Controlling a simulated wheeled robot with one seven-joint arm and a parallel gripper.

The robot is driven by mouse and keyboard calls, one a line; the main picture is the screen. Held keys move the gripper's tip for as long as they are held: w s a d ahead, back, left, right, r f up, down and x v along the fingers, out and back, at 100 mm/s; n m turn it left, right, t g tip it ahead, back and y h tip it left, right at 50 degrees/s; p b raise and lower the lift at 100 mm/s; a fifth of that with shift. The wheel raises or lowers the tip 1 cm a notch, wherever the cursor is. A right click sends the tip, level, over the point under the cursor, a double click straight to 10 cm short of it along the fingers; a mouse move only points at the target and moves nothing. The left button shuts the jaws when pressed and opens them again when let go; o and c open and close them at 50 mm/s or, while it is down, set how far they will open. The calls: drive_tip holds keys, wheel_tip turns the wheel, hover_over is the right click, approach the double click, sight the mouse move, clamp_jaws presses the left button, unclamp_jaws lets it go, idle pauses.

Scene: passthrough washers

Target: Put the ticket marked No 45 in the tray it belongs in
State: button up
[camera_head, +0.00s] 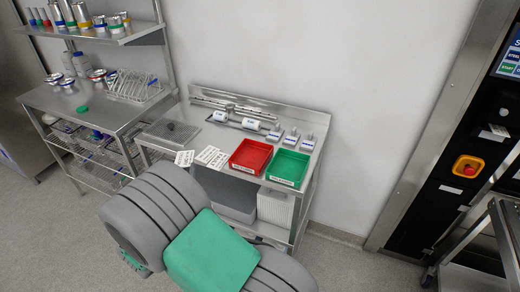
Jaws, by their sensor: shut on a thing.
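Several white printed tickets lie on the steel worktop: one on the left (184,158) and an adjoining pair or group (211,156) to its right. Their print is too small to read, so I cannot tell which is No 45. A red tray (250,155) stands to the right of the tickets, and a green tray (287,167) stands beside it on the right. Each tray has a white label on its front, too small to read. My grey arm with a green panel fills the lower foreground. My gripper is not visible, nor is anything in it.
A perforated steel plate (171,132) is on the left of the worktop. White-labelled rolls (250,124) and small blue-marked blocks (307,142) stand behind the trays. A steel trolley (497,240) is at the right. Another bench with a rack (133,85) is at the left.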

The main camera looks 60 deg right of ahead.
drive_tip(key=s+d+f+m+g+h+p, duration=0.1)
drive_tip(key=s+d+m+g+p, duration=0.65)
drive_tip(key=s+d, duration=1.55)
wheel_tip(320, 180, down, 5)
drive_tip(key=g+b, duration=0.3)
drive_tip(key=b, duration=0.4)
drive_tip(key=shift+d+g, duration=0.15)
drive_tip(key=shift+g, duration=0.1)
drive_tip(key=shift+r, duration=0.1)
drive_tip(key=o, duration=1.4)
drive_tip(key=shift+w, duration=0.1)
